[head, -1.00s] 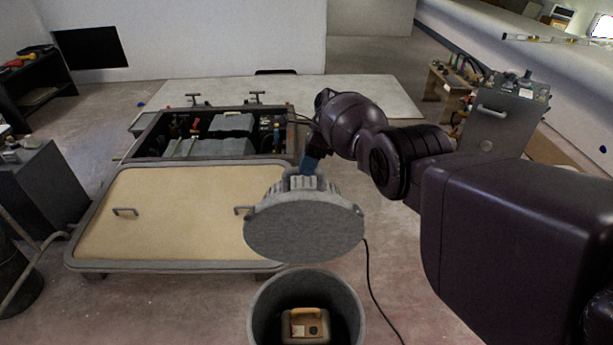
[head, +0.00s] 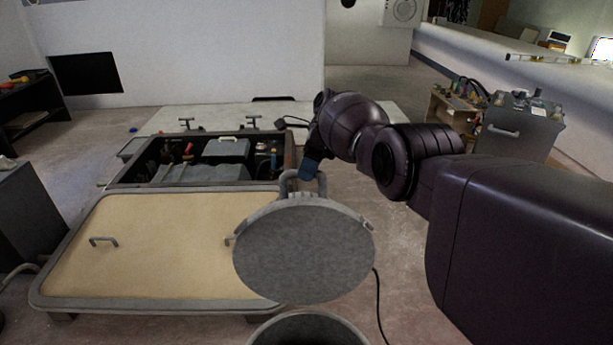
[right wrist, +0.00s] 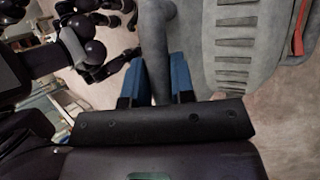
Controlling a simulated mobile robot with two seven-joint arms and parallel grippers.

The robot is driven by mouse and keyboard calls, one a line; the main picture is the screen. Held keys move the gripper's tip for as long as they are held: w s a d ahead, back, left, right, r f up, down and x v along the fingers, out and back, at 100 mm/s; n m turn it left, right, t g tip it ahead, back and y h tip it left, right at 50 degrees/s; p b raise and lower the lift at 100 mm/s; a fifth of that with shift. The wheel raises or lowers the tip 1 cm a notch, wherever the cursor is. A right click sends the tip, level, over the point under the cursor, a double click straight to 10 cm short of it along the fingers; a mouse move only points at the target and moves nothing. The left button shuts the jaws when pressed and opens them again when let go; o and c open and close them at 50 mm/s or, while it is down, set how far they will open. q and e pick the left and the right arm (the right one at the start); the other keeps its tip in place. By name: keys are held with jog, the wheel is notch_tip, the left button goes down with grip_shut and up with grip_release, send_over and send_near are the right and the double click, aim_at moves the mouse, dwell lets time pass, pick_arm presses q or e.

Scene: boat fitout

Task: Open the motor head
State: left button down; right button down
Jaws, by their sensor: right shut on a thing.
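The grey round motor head (head: 305,250) hangs tilted in the head view, with its flat round underside facing me and clips at its rim. My right gripper (head: 309,169) is shut on its looped handle (head: 290,183). In the right wrist view, the blue fingers (right wrist: 158,82) close on the grey handle bar (right wrist: 160,45), and the ribbed side of the motor head (right wrist: 235,45) shows beside it. My left gripper is not in view.
A tan hatch panel (head: 150,240) with handles lies at left, beside an open compartment (head: 205,158) holding grey boxes. A black cable (head: 378,300) runs down right of the motor head. A grey cabinet (head: 520,125) stands at back right.

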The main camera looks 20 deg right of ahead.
jog(key=shift+s+f, duration=0.1)
jog(key=shift+f, duration=0.35)
jog(key=c, duration=1)
grip_release()
jog(key=shift+d, duration=0.1)
jog(key=shift+o, duration=0.2)
jog(key=shift+w+r, duration=0.2)
jog(key=shift+r, duration=0.2)
jog(key=shift+r, duration=0.15)
